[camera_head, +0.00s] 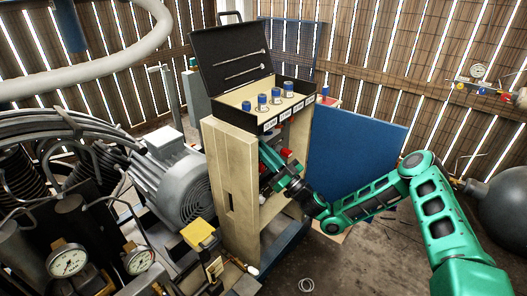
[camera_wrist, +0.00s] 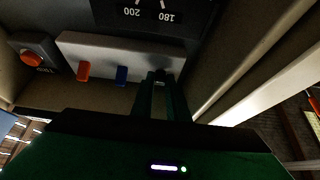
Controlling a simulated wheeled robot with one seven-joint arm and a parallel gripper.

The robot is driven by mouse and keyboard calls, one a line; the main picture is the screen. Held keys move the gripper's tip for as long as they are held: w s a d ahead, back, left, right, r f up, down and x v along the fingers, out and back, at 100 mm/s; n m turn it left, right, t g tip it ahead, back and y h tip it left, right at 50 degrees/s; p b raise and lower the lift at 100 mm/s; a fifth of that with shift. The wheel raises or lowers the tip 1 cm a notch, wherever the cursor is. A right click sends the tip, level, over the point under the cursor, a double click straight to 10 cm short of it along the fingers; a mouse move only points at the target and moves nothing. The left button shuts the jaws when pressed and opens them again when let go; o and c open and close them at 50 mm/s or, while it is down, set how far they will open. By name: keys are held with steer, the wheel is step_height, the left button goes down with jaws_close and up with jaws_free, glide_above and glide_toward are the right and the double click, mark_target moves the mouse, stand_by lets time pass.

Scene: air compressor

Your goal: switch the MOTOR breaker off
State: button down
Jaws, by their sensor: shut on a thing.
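A pale breaker strip (camera_wrist: 105,48) runs across the wrist view, inside the wooden cabinet (camera_head: 232,180). A red lever (camera_wrist: 83,70) and a blue lever (camera_wrist: 122,75) stick out from it. My gripper (camera_wrist: 160,78) is at the strip's right end, to the right of the blue lever. Its fingers are close together on a small lever there, which they mostly hide. I cannot read a MOTOR label or tell which way that lever is set. In the head view my gripper (camera_head: 268,160) reaches into the cabinet's open side, below the box on top.
A red knob (camera_wrist: 32,58) is left of the strip, and a dark gauge (camera_wrist: 145,12) is above it. A cabinet post (camera_wrist: 245,60) stands close on the right. An open black case (camera_head: 232,60) with blue-capped jars (camera_head: 276,96) is on top. A grey motor (camera_head: 180,185) stands left.

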steer(key=shift+w+d+f, duration=0.15)
steer(key=shift+d+f, duration=0.05)
steer(key=c, duration=1.7)
jaws_free()
steer(key=shift+a+r, duration=0.1)
steer(key=v, duration=1.1)
